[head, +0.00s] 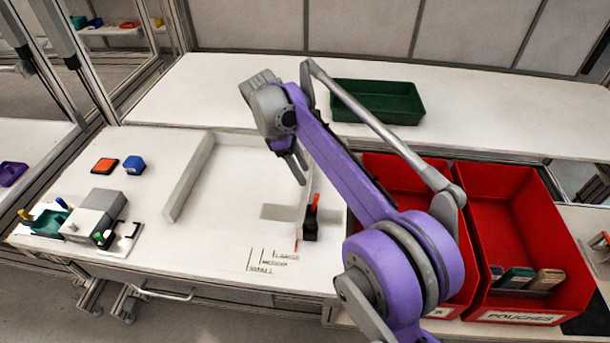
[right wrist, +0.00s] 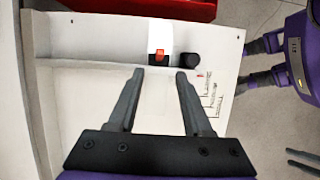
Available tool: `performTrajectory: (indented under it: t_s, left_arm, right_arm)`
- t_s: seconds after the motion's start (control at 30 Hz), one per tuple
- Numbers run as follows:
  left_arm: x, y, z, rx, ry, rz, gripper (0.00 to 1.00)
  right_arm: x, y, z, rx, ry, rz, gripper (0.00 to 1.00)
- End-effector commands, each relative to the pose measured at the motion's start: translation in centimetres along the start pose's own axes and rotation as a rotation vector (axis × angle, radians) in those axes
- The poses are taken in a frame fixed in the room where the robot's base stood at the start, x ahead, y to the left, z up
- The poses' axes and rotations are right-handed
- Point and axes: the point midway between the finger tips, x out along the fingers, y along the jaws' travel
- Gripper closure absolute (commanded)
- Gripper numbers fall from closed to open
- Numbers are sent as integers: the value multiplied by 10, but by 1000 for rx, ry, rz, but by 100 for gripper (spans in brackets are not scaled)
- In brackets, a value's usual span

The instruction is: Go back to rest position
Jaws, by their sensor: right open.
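My right gripper (head: 300,172) hangs over the white worktable (head: 230,240), with its purple arm coming in from the lower right. In the right wrist view its two dark fingers (right wrist: 160,74) are apart, with nothing between them. A black holder with a red-orange tool (head: 311,222) stands on the table just right of and nearer than the gripper. In the right wrist view the red-orange part (right wrist: 162,57) shows beyond the fingertips. My left gripper does not show in the head view.
Red bins (head: 520,215) stand at the right, partly behind my arm. A green tray (head: 378,100) is on the back counter.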

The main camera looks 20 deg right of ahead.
Motion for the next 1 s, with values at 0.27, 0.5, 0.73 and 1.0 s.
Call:
performTrajectory:
  t_s: [0.27, 0.5, 0.73, 1.0]
  left_arm:
    - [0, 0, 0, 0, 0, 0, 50]
    - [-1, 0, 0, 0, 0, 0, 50]
    - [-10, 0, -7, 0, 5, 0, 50]
    - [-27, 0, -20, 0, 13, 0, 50]
  right_arm:
    - [0, 0, 0, 0, 0, 0, 50]
    - [-1, -2, 1, 9, 5, 3, 50]
    - [-7, -40, 18, 179, 115, 58, 50]
    - [10, -120, 41, 529, 358, 113, 50]
